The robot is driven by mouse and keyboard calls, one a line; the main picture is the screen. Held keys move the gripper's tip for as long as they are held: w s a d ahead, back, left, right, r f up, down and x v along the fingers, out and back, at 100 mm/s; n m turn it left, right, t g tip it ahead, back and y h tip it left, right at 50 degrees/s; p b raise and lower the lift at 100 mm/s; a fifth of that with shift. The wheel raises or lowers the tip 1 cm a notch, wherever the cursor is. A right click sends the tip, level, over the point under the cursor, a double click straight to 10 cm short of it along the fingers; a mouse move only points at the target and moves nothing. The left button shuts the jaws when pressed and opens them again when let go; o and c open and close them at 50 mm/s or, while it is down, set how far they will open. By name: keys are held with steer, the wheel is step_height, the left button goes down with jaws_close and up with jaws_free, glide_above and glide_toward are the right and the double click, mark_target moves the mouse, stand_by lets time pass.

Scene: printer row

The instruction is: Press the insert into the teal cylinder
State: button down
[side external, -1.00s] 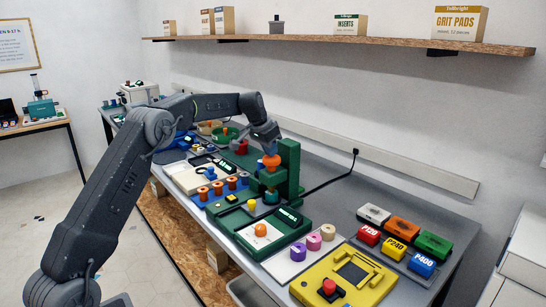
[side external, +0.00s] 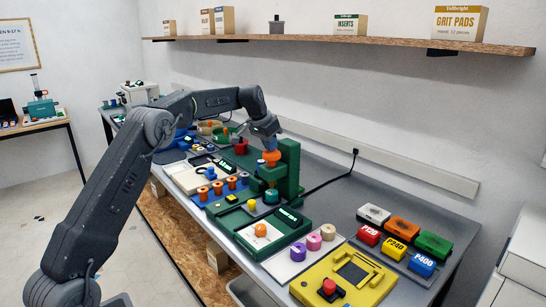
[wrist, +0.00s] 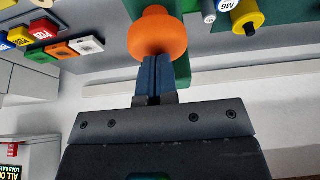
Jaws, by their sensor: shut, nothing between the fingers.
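The green press (side external: 289,165) stands on the bench with an orange knob (side external: 271,158) on top of its plunger. The teal cylinder (side external: 271,196) sits upright under the plunger; the insert at its top is too small to make out. My gripper (side external: 270,146) is shut and empty, just above the knob. In the wrist view, my shut dark-blue fingers (wrist: 162,60) point at the orange knob (wrist: 158,32) and overlap its edge; I cannot tell whether they touch it.
A green tray (side external: 283,234) with an orange piece is in front of the press. Orange spools (side external: 217,187) stand to the left. A yellow fixture (side external: 340,280) and coloured grit boxes (side external: 397,250) are to the right.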

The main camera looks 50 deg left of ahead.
steer(key=shift+r, duration=3.1)
steer(key=shift+d+r, duration=0.1)
steer(key=s+d+r, duration=0.4)
steer(key=s+d, duration=0.4)
steer(key=s+d+r, duration=0.4)
steer(key=s+d, duration=0.3)
steer(key=d, duration=0.1)
steer(key=s+d+f, duration=0.3)
steer(key=s+f, duration=0.1)
steer(key=s, duration=0.4)
steer(key=s+d+f, duration=0.2)
steer(key=s+f, duration=0.2)
steer(key=s, duration=0.4)
steer(key=s+d+f+t, duration=0.1)
steer(key=s+d+f, duration=0.2)
steer(key=s, duration=0.5)
steer(key=shift+s+d+f, duration=0.35)
steer(key=shift+s+f, duration=0.05)
steer(key=shift+f, duration=0.1)
